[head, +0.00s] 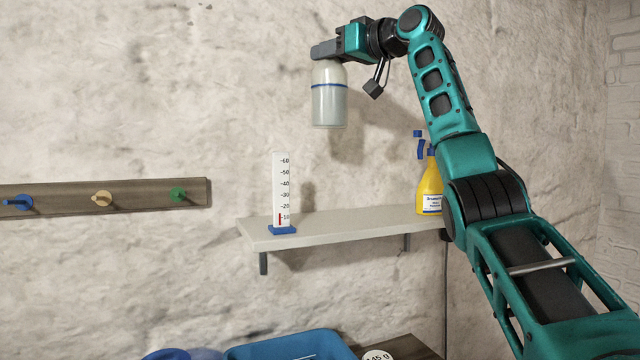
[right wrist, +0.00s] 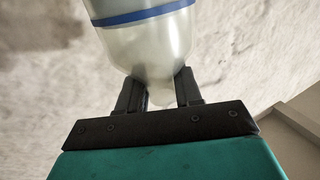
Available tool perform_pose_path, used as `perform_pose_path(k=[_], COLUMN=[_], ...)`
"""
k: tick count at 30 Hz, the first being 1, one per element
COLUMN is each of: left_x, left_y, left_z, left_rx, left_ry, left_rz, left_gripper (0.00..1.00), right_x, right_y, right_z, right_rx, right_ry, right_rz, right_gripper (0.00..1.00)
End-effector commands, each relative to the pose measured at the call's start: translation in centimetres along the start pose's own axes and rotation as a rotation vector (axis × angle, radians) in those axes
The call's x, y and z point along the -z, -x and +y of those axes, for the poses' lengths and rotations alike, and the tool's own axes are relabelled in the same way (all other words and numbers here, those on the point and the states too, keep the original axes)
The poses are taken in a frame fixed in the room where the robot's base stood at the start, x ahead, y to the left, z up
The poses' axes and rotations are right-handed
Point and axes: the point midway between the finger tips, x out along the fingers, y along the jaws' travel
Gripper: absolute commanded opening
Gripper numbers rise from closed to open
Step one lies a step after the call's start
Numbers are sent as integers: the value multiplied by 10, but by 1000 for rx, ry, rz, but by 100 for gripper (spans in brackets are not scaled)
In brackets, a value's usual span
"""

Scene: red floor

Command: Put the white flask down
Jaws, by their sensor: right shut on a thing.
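The white flask (head: 329,105) is a whitish bottle with a blue band, held upright in the air above the wall shelf (head: 345,227). My right gripper (head: 324,50) is shut on its top end, reaching in from the right. In the right wrist view the flask (right wrist: 150,45) sits between the two dark fingers of the right gripper (right wrist: 160,92). The flask's base is clear of the shelf, with a visible gap below it. My left gripper is not in view.
A white scale with a blue base (head: 281,195) stands at the shelf's left end. A yellow spray bottle (head: 430,190) stands at its right, partly behind my arm. The shelf between them is clear. A peg rail (head: 60,198) and a blue bin (head: 290,345) also show.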

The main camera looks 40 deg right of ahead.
Motion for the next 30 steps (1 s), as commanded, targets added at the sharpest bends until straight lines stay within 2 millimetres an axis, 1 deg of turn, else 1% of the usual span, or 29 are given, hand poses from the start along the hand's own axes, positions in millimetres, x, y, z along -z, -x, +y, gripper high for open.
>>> perform_pose_path(k=[1, 4, 9, 18, 23, 27, 30], left_x=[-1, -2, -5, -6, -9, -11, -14], left_y=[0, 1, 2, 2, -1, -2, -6], left_z=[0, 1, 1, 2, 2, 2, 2], left_rx=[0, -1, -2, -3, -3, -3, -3], left_ry=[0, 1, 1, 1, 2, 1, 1], left_rz=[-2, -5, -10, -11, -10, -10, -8], left_gripper=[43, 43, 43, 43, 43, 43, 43], right_x=[-8, -26, -61, -122, -147, -156, -171], right_y=[0, 1, 0, 1, 2, 2, 2], right_z=[2, 1, 2, 2, 1, 0, 0], right_rx=[-5, -2, -4, -4, -3, -1, -2], right_ry=[2, 5, 4, 4, 2, 1, 2], right_rz=[0, -4, -5, -5, -1, 2, -2], right_gripper=[0, 0, 0, 0, 0, 0, 0])
